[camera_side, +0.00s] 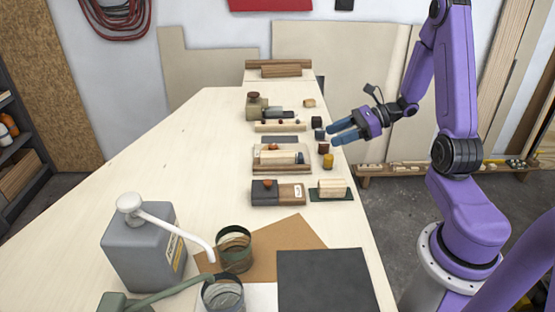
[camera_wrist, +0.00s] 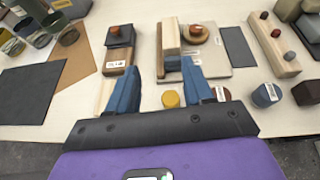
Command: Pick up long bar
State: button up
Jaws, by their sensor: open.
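My gripper (camera_side: 335,133) is open and empty above the table's right edge, its blue fingers pointing left; it also shows in the wrist view (camera_wrist: 160,66). Several bar-like pieces are in view, and I cannot tell for sure which one is the long bar. A long pale wooden bar (camera_side: 268,127) with small balls on top lies left of the fingertips; it is at the right in the wrist view (camera_wrist: 268,50). A pale bar (camera_side: 270,158) with a blue block lies on a tray (camera_side: 262,171). A shorter pale block (camera_side: 331,187) sits on a dark green mat.
A yellow cylinder (camera_side: 328,161), a dark red piece (camera_side: 323,148) and dark blocks (camera_side: 317,122) stand near the gripper. Brown bars (camera_side: 281,70) lie at the far end. A grey pump can (camera_side: 146,245) and open tins (camera_side: 234,250) stand in front. The table's left side is clear.

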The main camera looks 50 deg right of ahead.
jog(key=d, duration=0.1)
send_near(282, 153)
jog(key=w+a, duration=0.1)
jog(key=w+a+f, duration=0.1)
jog(key=a, duration=0.1)
jog(key=shift+a+f+m+h, duration=0.15)
jog(key=shift+m+h, duration=0.15)
jog(key=shift+m, duration=0.1)
jog(key=shift+t, duration=0.3)
jog(key=shift+x, duration=2.95)
jog(key=shift+f, duration=0.1)
jog(key=c, duration=0.8)
